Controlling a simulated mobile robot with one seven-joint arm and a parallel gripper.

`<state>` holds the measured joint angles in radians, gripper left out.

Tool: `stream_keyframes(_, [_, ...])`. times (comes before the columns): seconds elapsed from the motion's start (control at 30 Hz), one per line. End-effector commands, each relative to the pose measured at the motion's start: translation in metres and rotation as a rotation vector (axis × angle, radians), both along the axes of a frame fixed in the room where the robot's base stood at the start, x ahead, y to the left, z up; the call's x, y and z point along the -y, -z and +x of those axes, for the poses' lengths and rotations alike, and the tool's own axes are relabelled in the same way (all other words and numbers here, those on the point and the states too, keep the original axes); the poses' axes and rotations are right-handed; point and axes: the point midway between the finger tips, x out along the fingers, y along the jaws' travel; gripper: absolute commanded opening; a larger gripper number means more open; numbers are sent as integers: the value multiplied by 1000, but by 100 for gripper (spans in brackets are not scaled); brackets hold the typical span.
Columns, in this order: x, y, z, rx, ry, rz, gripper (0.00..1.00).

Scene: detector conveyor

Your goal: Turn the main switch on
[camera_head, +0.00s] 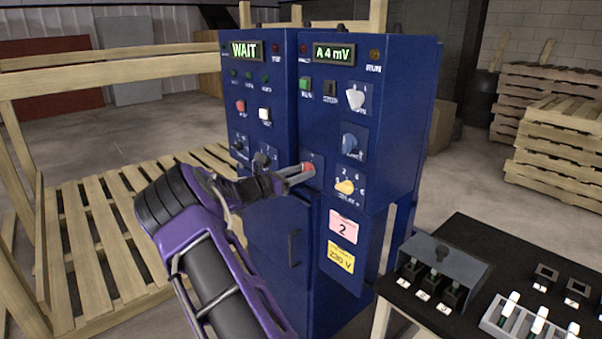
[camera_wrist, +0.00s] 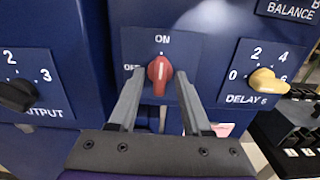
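The main switch is a red rotary knob (camera_wrist: 160,72) on a blue panel, with ON printed above it and OFF to its left in the wrist view. Its grip stands roughly upright, in line with ON. My gripper (camera_wrist: 159,78) has one finger on each side of the knob, with gaps visible, so it looks open around it. In the head view my gripper (camera_head: 301,174) reaches the blue cabinet, and the red knob (camera_head: 308,167) shows at its fingertips. The fingers partly cover the OFF label.
A yellow DELAY knob (camera_wrist: 267,82) is close on the right and a black OUTPUT knob (camera_wrist: 17,95) on the left. The cabinet displays (camera_head: 247,51) read WAIT and A 4 mV. A black table (camera_head: 400,285) with switch boxes stands at right. Wooden pallets (camera_head: 110,215) lie left.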

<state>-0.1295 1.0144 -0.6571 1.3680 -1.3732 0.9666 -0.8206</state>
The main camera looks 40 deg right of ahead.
Motion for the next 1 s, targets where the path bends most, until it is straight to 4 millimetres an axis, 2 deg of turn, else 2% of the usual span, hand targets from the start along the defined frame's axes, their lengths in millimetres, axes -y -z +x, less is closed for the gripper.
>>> stream_keyframes(0.17, [-17,-1,0,1,-2,0,49])
stream_keyframes(0.7, [-141,-1,-10,1,-3,1,49])
stream_keyframes(0.9, [-167,0,-13,0,-2,1,49])
stream_keyframes(1.0, [-172,0,-14,0,0,1,49])
